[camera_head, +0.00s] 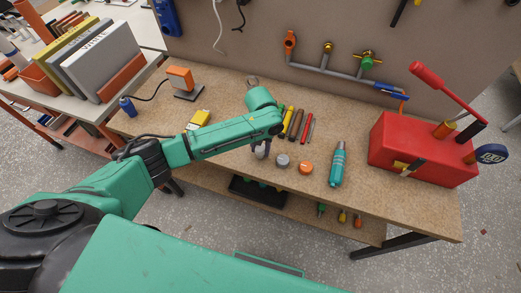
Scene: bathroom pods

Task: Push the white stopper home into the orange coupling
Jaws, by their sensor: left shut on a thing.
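My left arm reaches in from the left over the workbench. My left gripper (264,145) points down near the bench's front half and is shut on a small whitish thing (260,154), which looks like the white stopper. The hand hides most of it. The orange coupling (306,168) is a short round piece standing on the bench, to the right of the gripper and apart from it. A grey round piece (282,161) stands between them. My right gripper is not in view.
A teal bottle-shaped tool (338,164) lies right of the coupling. Several pens or tools (298,124) lie behind it. A red box with a lever (422,150) fills the bench's right end.

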